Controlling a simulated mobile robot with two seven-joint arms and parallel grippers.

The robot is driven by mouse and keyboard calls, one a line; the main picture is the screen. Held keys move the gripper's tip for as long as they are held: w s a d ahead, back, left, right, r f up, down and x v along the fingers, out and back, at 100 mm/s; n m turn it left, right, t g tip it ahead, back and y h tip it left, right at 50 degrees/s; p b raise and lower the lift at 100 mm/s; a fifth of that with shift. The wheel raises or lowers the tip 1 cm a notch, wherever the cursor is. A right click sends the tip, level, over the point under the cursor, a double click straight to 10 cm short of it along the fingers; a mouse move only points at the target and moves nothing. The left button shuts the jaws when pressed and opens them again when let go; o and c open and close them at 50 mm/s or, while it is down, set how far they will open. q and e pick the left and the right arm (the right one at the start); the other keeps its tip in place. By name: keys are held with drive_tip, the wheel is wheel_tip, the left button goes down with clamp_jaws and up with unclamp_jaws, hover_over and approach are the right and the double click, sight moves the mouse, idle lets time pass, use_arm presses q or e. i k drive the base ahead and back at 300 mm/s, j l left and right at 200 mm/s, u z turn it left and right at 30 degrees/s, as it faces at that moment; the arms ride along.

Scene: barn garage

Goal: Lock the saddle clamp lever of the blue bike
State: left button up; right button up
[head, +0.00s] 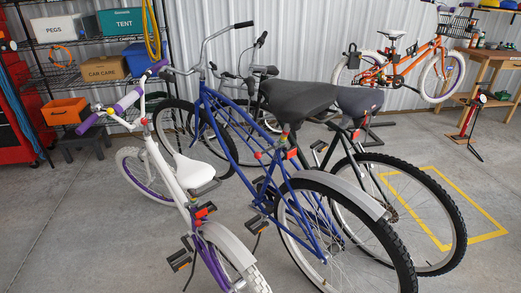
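The blue bike (228,148) stands upright in the middle of the head view, its front wheel toward the back and its rear wheel with grey mudguard toward me. Its wide black saddle (292,97) sits on a seat post. Small red parts (291,153) show near the top of the seat tube below the saddle. The saddle clamp lever is too small to make out, so I cannot tell whether it is open or locked. Neither of my grippers is in view.
A white and purple bike (165,165) stands close on the left. A black bike (415,195) stands close on the right, partly hidden by the blue one. Shelves (90,65) line the back left. An orange bike (400,65) is behind.

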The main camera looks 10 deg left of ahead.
sight(258, 155)
drive_tip(key=i+j+z, duration=0.1)
drive_tip(key=j, duration=0.25)
drive_tip(key=i+j+z, duration=0.1)
drive_tip(key=j, duration=0.3)
drive_tip(key=i+j+z, duration=0.1)
drive_tip(key=j, duration=0.25)
drive_tip(key=i+j, duration=0.2)
drive_tip(key=j, duration=0.15)
drive_tip(key=z, duration=0.05)
